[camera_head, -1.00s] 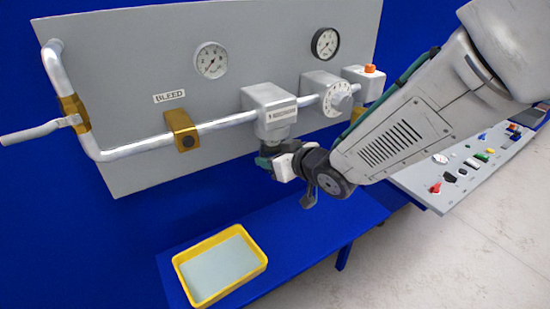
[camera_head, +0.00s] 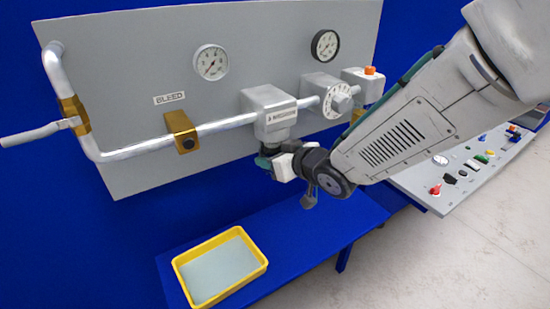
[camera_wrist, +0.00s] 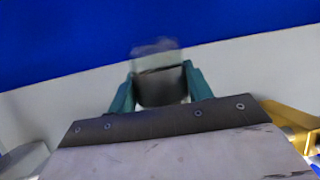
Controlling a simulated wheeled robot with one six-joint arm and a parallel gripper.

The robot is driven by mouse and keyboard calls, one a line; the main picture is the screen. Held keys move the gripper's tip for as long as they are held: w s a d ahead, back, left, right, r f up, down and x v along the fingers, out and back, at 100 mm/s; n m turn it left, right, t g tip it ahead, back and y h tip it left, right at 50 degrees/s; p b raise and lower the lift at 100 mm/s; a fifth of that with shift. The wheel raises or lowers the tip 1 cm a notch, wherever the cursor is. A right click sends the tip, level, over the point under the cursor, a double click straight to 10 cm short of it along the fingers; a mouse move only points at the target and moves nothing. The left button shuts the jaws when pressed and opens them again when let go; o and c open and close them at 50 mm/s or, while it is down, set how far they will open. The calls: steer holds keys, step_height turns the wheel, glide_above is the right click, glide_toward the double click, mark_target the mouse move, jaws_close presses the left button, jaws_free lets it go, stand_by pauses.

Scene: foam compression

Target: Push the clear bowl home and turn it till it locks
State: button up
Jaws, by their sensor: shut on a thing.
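The clear bowl (camera_wrist: 157,50) shows in the wrist view as a blurred, see-through shape with a dark band below it. The teal fingers of my gripper (camera_wrist: 158,92) are shut on it, one on each side. In the head view my gripper (camera_head: 270,162) is just under the grey labelled housing (camera_head: 268,101) on the pipe. There the bowl is mostly hidden by the gripper and wrist. I cannot tell how far it sits in the housing or whether it is locked.
The pipe (camera_head: 222,127) runs along the grey panel (camera_head: 130,60), with two gauges above it. A round dial (camera_head: 338,101) and an orange-topped block (camera_head: 363,85) are to the right. A yellow tray (camera_head: 258,268) is on the blue bench (camera_head: 300,235) below.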

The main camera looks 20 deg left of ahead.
steer(key=shift+w+r, duration=0.1)
steer(key=shift+w+n+g+y, duration=0.1)
steer(key=shift+n+g+y, duration=0.6)
steer(key=shift+n+g, duration=0.3)
steer(key=n+g, duration=0.3)
steer(key=g, duration=0.1)
steer(key=shift+w+n+y, duration=0.15)
steer(key=shift+n+y, duration=0.15)
steer(key=shift+y, duration=0.1)
steer(key=shift+r+n+g, duration=0.1)
steer(key=shift+n+g, duration=0.8)
steer(key=shift+g, duration=0.2)
steer(key=o, duration=1.4)
steer(key=shift+s+a, duration=0.15)
steer(key=shift+s, duration=0.05)
steer(key=shift+w, duration=0.1)
steer(key=shift+d, duration=0.2)
